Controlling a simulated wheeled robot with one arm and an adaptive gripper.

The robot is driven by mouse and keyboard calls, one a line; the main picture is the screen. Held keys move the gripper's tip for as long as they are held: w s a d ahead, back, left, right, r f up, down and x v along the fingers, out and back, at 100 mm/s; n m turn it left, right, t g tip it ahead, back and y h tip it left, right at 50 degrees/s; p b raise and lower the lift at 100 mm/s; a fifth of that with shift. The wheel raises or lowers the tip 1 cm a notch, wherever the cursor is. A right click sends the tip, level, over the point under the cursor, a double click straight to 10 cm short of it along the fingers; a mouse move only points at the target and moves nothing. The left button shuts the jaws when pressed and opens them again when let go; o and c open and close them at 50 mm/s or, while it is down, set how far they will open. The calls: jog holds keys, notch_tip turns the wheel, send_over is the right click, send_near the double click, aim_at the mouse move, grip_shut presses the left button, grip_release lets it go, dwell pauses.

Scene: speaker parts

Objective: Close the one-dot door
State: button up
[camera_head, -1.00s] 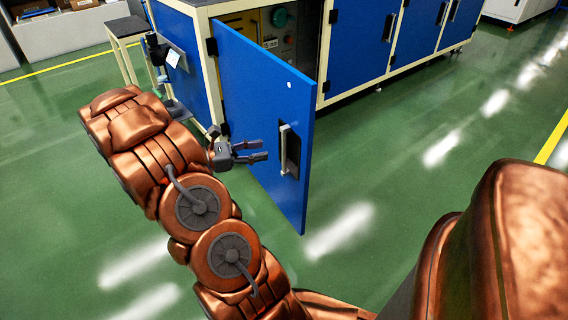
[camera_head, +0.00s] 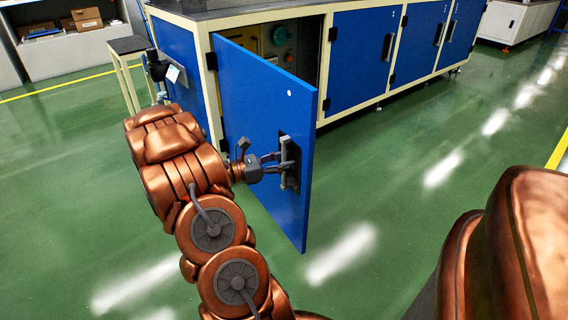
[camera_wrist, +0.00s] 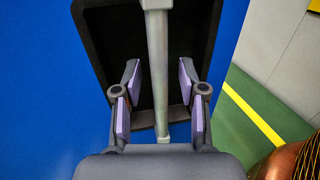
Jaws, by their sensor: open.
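The one-dot door (camera_head: 262,110) is a blue panel with a single white dot near its upper right. It stands swung open from the cabinet, hinged at its left edge. Its grey upright handle (camera_head: 288,162) sits over a black recess. My gripper (camera_head: 283,161) is at the handle. In the wrist view the handle bar (camera_wrist: 158,70) runs between my open fingers (camera_wrist: 158,85), with gaps showing on both sides. The recess (camera_wrist: 105,45) lies behind it, and the blue door face also shows there.
The cabinet interior (camera_head: 285,45) is exposed behind the door. Other blue doors (camera_head: 362,50) along the cabinet are shut. A small stand (camera_head: 128,47) is at the left. Green floor (camera_head: 400,200) is clear in front and to the right.

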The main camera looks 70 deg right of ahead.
grip_shut()
dwell(0.4)
dwell(0.4)
